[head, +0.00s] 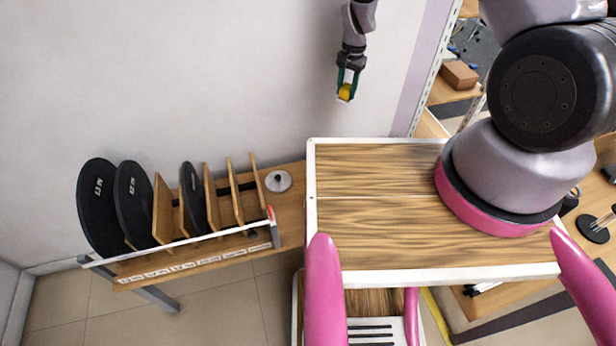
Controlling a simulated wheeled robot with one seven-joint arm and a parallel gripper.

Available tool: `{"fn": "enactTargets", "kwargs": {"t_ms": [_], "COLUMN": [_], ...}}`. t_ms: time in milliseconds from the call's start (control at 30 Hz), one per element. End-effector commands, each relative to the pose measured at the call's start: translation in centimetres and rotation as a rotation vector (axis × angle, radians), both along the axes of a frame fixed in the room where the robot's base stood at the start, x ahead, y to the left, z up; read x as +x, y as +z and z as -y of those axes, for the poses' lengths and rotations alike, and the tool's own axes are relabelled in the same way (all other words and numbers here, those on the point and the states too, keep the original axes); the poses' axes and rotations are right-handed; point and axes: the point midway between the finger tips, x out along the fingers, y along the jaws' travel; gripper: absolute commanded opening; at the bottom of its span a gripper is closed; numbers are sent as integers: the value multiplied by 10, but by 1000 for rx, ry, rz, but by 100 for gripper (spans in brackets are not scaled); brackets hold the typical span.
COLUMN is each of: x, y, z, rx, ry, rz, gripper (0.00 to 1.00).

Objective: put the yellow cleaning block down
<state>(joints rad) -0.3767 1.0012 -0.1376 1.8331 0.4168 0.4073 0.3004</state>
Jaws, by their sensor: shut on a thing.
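The yellow cleaning block (344,92) is small and sits between the fingertips of my gripper (347,87). My gripper has green fingers and hangs pointing down in the upper middle of the head view, in front of the pale wall. It is shut on the block and holds it in the air, beyond the far edge of the wooden top. The fingers hide part of the block's sides.
A wooden top with a white rim (330,274) is in the middle, bare on its left part. A rack (200,262) with black discs and wooden boards stands at left; a round grey disc (278,181) lies at its right end. Shelves (452,97) are at right.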

Motion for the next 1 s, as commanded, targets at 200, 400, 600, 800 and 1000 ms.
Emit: {"fn": "enactTargets", "kwargs": {"t_ms": [200,400,600,800,1000], "x": [-25,-58,-76,-78,-77], "y": [-107,-184,-220,-257,-278], "z": [-75,-115,-129,-130,-130], "rx": [27,65,87,88,89], "ry": [-331,-577,-683,-692,-690], "rz": [-65,-102,-113,-113,-113], "gripper": [0,0,0,0,0]}}
